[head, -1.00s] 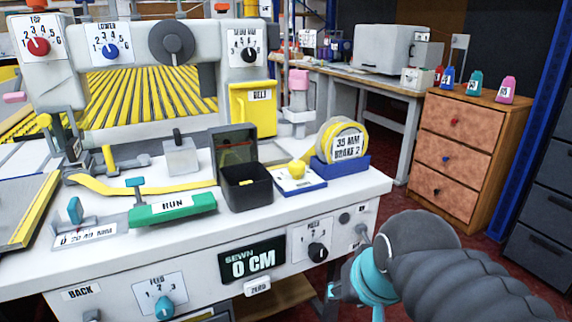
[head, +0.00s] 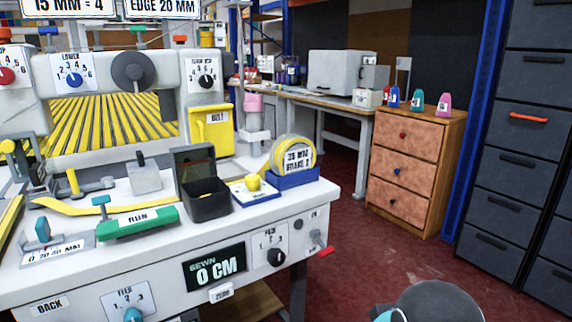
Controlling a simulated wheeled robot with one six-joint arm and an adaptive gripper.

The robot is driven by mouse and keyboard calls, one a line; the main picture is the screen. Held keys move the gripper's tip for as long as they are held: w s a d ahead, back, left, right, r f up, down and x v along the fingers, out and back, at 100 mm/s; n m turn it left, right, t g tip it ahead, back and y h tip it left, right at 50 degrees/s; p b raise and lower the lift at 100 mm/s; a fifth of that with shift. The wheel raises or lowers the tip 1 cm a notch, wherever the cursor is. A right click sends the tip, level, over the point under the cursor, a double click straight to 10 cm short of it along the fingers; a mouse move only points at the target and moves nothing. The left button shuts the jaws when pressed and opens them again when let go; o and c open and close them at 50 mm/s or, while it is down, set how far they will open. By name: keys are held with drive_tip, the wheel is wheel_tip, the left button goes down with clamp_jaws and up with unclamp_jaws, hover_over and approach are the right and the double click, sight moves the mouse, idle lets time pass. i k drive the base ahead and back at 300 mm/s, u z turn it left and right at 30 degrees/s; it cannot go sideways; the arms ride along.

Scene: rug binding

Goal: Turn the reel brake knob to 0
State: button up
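A round yellow knob (head: 253,182) sits on a small white plate with a blue edge (head: 265,197) on the machine's white top. It stands just left of the reel (head: 297,156), which holds yellow tape and is labelled "35 MM" and "BRAKE 2". The reel rests on a blue base (head: 292,179). Marks on the plate are too small to read. Only a dark grey rounded part of my arm and a bit of teal show at the bottom edge, right of the machine. My gripper's fingers are not visible.
An open black bin (head: 207,206) stands left of the knob, beside the green RUN bar (head: 138,224). A red-tipped lever (head: 326,252) sticks out at the machine's front right corner. Open red floor (head: 370,250) lies between the machine, the wooden drawers (head: 405,172) and the dark cabinets.

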sight(252, 181)
drive_tip(key=z, duration=0.25)
drive_tip(key=i, duration=0.9)
drive_tip(key=u, duration=0.15)
